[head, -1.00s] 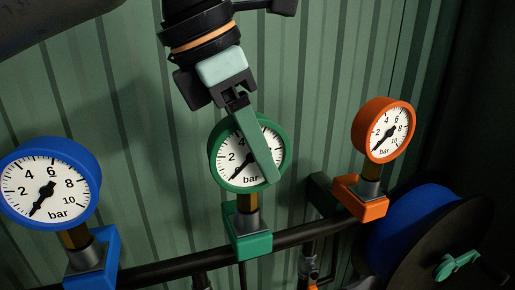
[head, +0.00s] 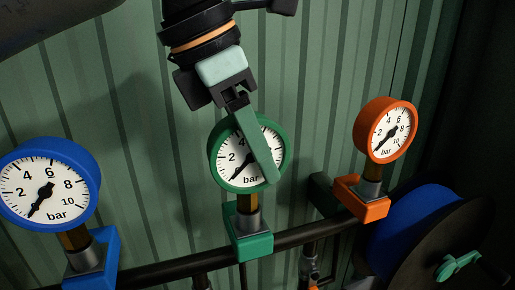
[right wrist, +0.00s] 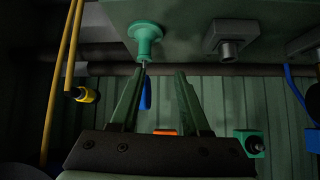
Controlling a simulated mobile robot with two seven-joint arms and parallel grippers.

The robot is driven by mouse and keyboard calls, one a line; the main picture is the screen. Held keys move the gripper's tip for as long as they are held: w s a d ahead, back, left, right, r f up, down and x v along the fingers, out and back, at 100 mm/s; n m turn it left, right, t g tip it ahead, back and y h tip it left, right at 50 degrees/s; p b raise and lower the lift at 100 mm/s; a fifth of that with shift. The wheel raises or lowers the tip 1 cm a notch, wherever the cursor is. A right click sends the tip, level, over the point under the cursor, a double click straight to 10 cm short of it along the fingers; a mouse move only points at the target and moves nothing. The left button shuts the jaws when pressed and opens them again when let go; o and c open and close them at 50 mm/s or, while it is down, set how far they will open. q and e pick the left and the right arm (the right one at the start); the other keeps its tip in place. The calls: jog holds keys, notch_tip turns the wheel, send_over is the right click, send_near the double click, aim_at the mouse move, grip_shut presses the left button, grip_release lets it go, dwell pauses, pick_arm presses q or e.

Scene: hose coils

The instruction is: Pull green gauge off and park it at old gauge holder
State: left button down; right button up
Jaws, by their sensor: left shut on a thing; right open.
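The green gauge (head: 231,172) has a green rim and a white dial. It stands upright on its brass stem in a green holder (head: 251,244) on a dark pipe. My left gripper (head: 266,168) comes from above and is shut on the gauge, with one green finger lying across the dial. The other finger is hidden behind the gauge. My right gripper (right wrist: 162,75) is open and empty in the right wrist view. I cannot tell which fitting is the old gauge holder.
A blue gauge (head: 48,185) stands left and an orange gauge (head: 386,130) right, each in its own holder. A blue hose reel (head: 412,225) is at lower right. The right wrist view shows a green round fitting (right wrist: 145,40) and a grey socket (right wrist: 228,45) overhead.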

aim_at(258, 116)
pick_arm(q)
jog(key=shift+r, duration=0.4)
dwell(0.4)
jog(key=shift+r, duration=1.4)
jog(key=shift+r, duration=0.1)
jog(key=shift+r, duration=3.05)
